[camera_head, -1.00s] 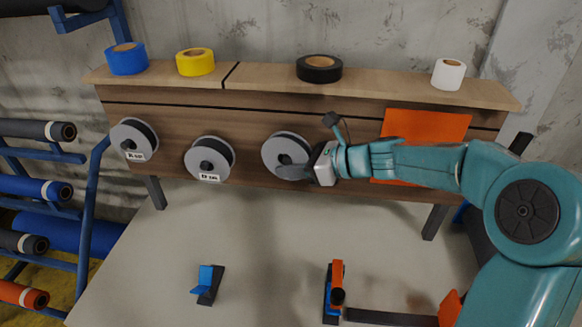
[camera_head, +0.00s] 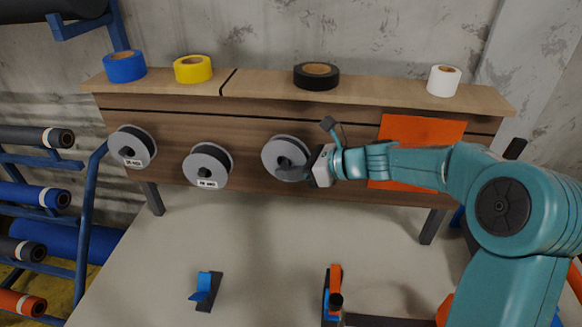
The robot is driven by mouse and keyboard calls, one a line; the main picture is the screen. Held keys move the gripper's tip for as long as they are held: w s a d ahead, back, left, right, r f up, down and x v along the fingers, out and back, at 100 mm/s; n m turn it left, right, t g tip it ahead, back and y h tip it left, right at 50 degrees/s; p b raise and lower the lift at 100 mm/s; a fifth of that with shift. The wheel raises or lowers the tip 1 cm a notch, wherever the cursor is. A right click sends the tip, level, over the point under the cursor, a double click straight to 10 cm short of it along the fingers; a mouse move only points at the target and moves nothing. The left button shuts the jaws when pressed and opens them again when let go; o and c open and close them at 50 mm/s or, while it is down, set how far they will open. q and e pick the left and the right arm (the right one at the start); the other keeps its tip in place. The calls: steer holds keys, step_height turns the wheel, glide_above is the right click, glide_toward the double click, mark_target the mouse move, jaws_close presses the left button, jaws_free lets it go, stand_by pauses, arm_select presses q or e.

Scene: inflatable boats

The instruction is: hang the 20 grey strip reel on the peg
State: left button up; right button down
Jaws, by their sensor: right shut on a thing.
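A grey-sided reel (camera_head: 272,152) is against the wooden board, third from the left. My right gripper (camera_head: 297,170) comes in from the right and is shut on this reel at its front, near the hub. The gripper covers the reel's lower right part, and no label shows on it. The peg behind it is hidden, so I cannot tell whether the reel sits on one. Two more grey reels hang to the left, a left one (camera_head: 122,147) and a middle one (camera_head: 201,163). Both carry white labels too small to read surely. My left gripper is not in view.
Blue (camera_head: 125,66), yellow (camera_head: 193,69), black (camera_head: 316,75) and white (camera_head: 444,80) tape rolls stand on the top shelf. An orange sheet (camera_head: 416,134) is on the board behind my right arm. Blue (camera_head: 205,288) and orange (camera_head: 335,284) tools are on the table; its middle is clear.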

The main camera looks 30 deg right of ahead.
steer(key=c, duration=0.7)
jaws_free()
steer(key=b+v, duration=0.1)
steer(key=v, duration=1.5)
steer(key=shift+s+d+b, duration=0.15)
steer(key=shift+b, duration=0.2)
